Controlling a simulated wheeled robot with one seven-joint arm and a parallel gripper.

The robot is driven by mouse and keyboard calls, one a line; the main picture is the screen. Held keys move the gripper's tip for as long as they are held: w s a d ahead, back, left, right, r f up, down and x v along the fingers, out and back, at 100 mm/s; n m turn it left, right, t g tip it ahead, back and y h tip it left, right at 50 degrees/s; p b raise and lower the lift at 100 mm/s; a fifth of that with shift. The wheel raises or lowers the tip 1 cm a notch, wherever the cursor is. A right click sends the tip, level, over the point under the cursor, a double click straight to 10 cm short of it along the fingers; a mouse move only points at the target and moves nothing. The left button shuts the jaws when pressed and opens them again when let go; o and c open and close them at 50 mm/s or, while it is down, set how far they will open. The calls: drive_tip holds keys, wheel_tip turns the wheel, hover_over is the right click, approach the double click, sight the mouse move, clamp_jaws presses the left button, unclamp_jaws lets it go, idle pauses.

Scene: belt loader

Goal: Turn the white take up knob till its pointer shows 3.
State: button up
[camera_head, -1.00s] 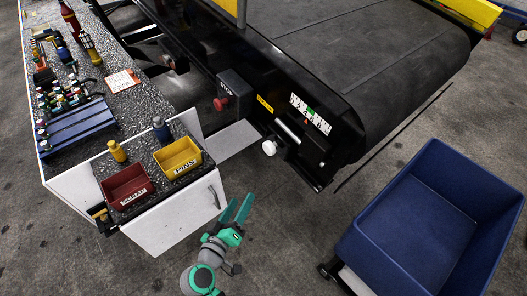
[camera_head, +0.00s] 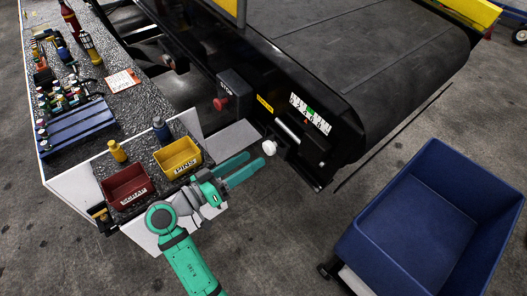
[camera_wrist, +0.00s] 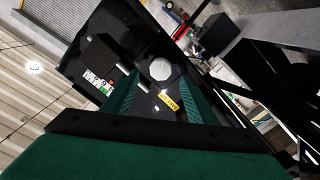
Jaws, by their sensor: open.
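The white take up knob (camera_head: 269,147) sticks out from the black side of the belt loader, below the number scale (camera_head: 310,113). My green gripper (camera_head: 250,168) is open, with its fingers pointing at the knob from the lower left and their tips just short of it. In the wrist view the knob (camera_wrist: 160,69) shows as a white round face between and beyond the two fingers (camera_wrist: 155,95). I see nothing held. The scale also shows in the wrist view (camera_wrist: 97,83). Its digits and the pointer's reading are too small to tell.
A red button box (camera_head: 233,94) sits left of the knob. The bench holds a yellow bin (camera_head: 178,158) and a red bin (camera_head: 127,187) close to my arm. A blue tub (camera_head: 420,220) stands at the right. The floor between is clear.

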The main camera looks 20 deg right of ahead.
sight(267, 150)
drive_tip(key=shift+x, duration=2.95)
drive_tip(key=shift+w, duration=0.1)
drive_tip(key=c, duration=1.1)
